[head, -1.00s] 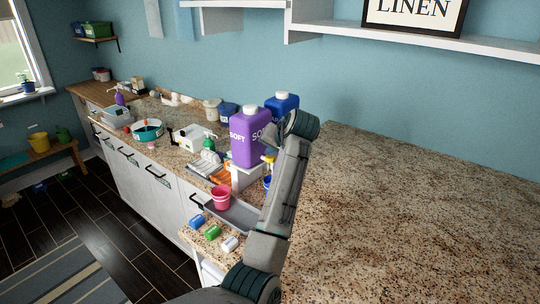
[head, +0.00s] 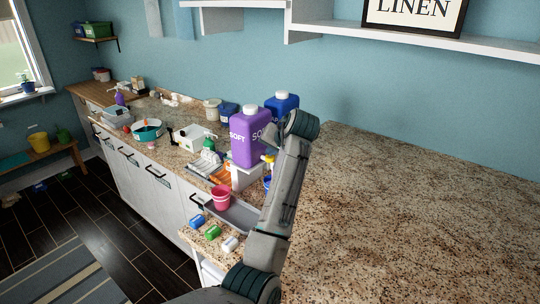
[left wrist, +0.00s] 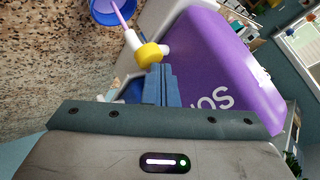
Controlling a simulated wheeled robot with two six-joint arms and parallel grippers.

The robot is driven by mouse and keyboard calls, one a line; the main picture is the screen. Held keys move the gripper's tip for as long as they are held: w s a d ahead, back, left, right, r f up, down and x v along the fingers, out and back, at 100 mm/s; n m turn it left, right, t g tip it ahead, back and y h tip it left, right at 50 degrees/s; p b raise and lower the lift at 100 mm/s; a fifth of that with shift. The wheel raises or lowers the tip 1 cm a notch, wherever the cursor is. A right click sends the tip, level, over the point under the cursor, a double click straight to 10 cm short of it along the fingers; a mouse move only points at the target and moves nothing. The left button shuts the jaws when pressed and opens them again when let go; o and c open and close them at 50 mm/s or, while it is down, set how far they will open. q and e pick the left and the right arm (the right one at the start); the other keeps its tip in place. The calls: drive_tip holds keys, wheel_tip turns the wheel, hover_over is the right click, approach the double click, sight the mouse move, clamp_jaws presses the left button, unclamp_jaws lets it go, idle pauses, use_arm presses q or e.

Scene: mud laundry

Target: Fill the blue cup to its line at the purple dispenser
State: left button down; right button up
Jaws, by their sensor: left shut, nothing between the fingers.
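The purple dispenser (head: 248,150) stands upright on a white stand (head: 243,176); its side also fills the right of the left wrist view (left wrist: 222,65). The blue cup (left wrist: 103,18) is at that view's top edge, under the white spout. A thin purple stream (left wrist: 120,14) runs from the spout into it. The liquid's level and the cup's line cannot be made out. In the head view only a sliver of the cup (head: 267,182) shows beside my arm. My left gripper (left wrist: 160,78) is shut and empty, its fingertips at the yellow tap (left wrist: 150,54). My right gripper is out of view.
A blue bottle (head: 283,103) stands behind the dispenser. A pink cup (head: 221,197) stands by the grey tray (head: 240,216), with small blue, green and white items in front. Several containers crowd the counter to the left. The granite counter on the right (head: 420,210) is clear.

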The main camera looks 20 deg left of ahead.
sight(272, 158)
use_arm(q)
drive_tip(key=shift+r, duration=0.1)
idle(0.5)
drive_tip(key=shift+r, duration=0.8)
drive_tip(key=shift+r, duration=2.5)
